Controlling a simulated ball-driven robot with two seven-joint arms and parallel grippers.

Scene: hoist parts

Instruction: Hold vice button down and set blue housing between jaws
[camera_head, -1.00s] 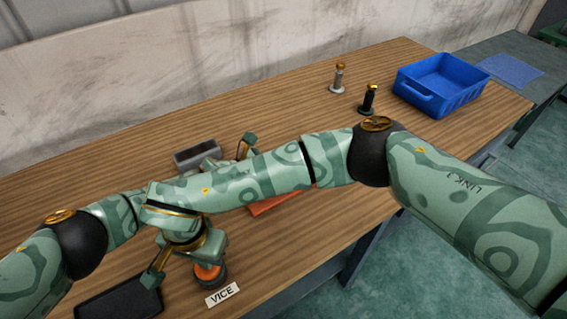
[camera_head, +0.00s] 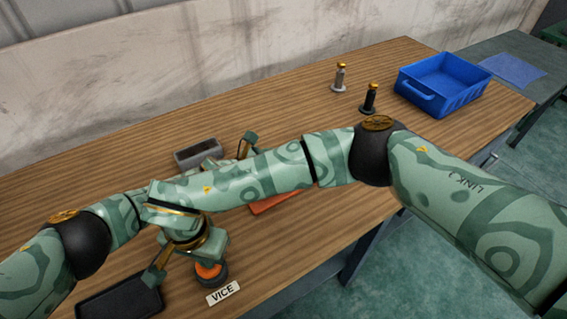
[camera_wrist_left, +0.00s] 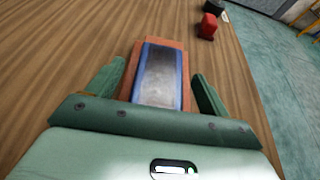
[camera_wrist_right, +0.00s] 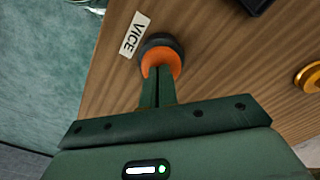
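The vice button (camera_head: 209,271) is an orange cap on a dark round base beside the VICE label (camera_head: 223,292). My right gripper (camera_wrist_right: 158,73) is shut and empty, its fingertips at the button cap; I cannot tell how far the cap is pressed. In the left wrist view, a blue-edged block with a grey top (camera_wrist_right: 0,0) is not visible elsewhere; it appears to be the blue housing (camera_wrist_left: 158,76), framed by an orange piece (camera_wrist_left: 185,80). My left gripper (camera_wrist_left: 158,85) is open, one finger on each side. In the head view my right arm hides most of this, leaving some orange (camera_head: 275,203) visible.
Two gold-topped posts, one grey (camera_head: 340,78) and one black (camera_head: 369,98), stand near a blue bin (camera_head: 445,85). A red object (camera_wrist_left: 207,26) lies near the bench edge.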

